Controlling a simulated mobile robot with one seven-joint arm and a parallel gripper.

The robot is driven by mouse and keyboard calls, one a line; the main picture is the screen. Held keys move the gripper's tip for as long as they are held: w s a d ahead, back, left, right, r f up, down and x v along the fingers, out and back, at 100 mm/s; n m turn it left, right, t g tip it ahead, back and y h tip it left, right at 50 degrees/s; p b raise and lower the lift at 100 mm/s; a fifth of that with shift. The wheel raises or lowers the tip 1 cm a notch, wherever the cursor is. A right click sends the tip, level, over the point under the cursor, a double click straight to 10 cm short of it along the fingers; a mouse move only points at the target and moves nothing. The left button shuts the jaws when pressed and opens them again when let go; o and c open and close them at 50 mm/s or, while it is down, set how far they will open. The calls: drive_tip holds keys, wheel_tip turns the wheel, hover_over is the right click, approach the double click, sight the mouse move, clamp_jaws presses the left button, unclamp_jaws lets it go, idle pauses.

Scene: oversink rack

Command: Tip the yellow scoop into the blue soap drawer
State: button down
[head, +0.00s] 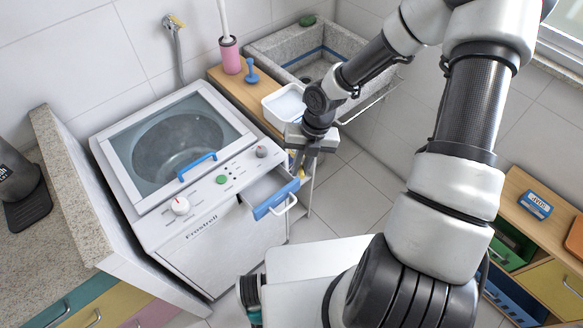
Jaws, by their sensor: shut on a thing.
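The blue soap drawer (272,204) is pulled out from the front of the white washing machine, with a pale open tray behind its blue front and a white handle. My gripper (301,168) points down just above and behind the drawer's right end. It is shut on the yellow scoop (291,160), of which only a small yellow patch shows beside the fingers. The fingers and wrist hide the rest, so I cannot tell its tilt or what it holds.
The washing machine (205,215) has a glass lid, knobs and a blue lid handle. A white tub (285,103) stands on the wooden shelf behind my gripper, near the stone sink (258,55). A blue SOAP box (536,205) sits at right. Floor in front of the drawer is clear.

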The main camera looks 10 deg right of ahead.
drive_tip(key=a+f+n+h, duration=0.1)
drive_tip(key=n, duration=0.2)
drive_tip(key=s+a+f+n+h, duration=0.1)
drive_tip(key=f+n, duration=0.1)
drive_tip(key=s+a+f+n+t, duration=0.1)
drive_tip(key=n, duration=0.2)
drive_tip(key=shift+f+n+h, duration=0.25)
drive_tip(key=shift+n+h, duration=0.05)
drive_tip(key=shift+h, duration=0.1)
drive_tip(key=f+b, duration=0.1)
drive_tip(key=b, duration=0.4)
drive_tip(key=shift+s+a+f+t+h, duration=0.1)
drive_tip(key=shift+t+h, duration=0.2)
drive_tip(key=t+h+b, duration=0.1)
drive_tip(key=b, duration=0.4)
drive_tip(key=h+b, duration=0.1)
drive_tip(key=b, duration=0.4)
drive_tip(key=shift+s+a+t, duration=0.15)
drive_tip(key=shift+a+t, duration=0.05)
drive_tip(key=shift+t, duration=0.2)
idle(0.3)
